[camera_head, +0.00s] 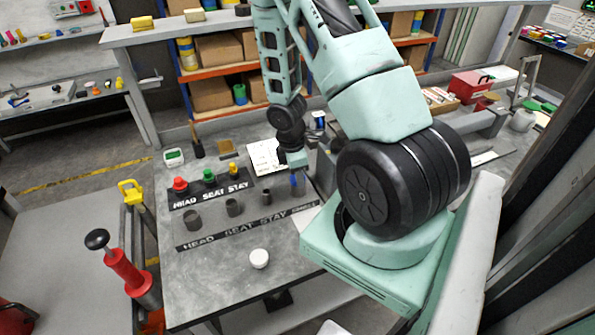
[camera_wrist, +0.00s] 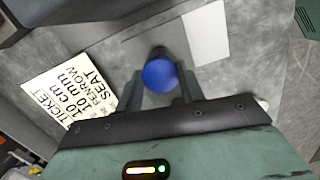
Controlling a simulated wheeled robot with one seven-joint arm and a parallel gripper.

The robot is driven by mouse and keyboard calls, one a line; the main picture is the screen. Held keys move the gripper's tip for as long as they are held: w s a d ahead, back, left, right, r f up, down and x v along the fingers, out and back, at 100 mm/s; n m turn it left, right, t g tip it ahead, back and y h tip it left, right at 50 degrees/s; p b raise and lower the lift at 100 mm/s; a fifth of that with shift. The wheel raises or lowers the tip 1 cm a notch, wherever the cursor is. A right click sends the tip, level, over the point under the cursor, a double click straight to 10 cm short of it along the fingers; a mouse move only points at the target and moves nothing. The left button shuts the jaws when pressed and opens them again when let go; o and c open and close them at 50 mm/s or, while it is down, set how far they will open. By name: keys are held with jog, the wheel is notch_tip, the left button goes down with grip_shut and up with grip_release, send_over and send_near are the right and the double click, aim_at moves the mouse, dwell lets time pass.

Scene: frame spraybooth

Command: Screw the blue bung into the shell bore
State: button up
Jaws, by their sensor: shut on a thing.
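The blue bung (camera_head: 294,181) is upright between the fingers of my gripper (camera_head: 295,172), over the right part of the bench. In the wrist view its round blue top (camera_wrist: 160,74) sits between the two dark fingers of my gripper (camera_wrist: 161,88), which are shut on it. Three dark cylindrical sockets (camera_head: 234,207) stand in a row to its left, behind a lettered strip (camera_head: 225,232) reading HEAD, SEAT, STAY and a last word too small to read.
Red (camera_head: 180,183), green (camera_head: 209,176) and yellow (camera_head: 233,169) bungs stand on the rear lettered strip. A white round object (camera_head: 259,258) is near the front. A ticket sheet (camera_wrist: 70,90) lies beside my gripper. The bench's front left (camera_head: 205,280) is clear.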

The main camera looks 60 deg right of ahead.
jog(key=m, duration=0.2)
jog(key=shift+m, duration=0.4)
jog(key=shift+s+r+m+p, duration=0.1)
jog(key=shift+m+p, duration=0.5)
jog(key=shift+m, duration=0.6)
jog(key=shift+m+g+y, duration=0.3)
jog(key=shift+m, duration=0.8)
jog(key=shift+m, duration=0.6)
jog(key=o, duration=1.1)
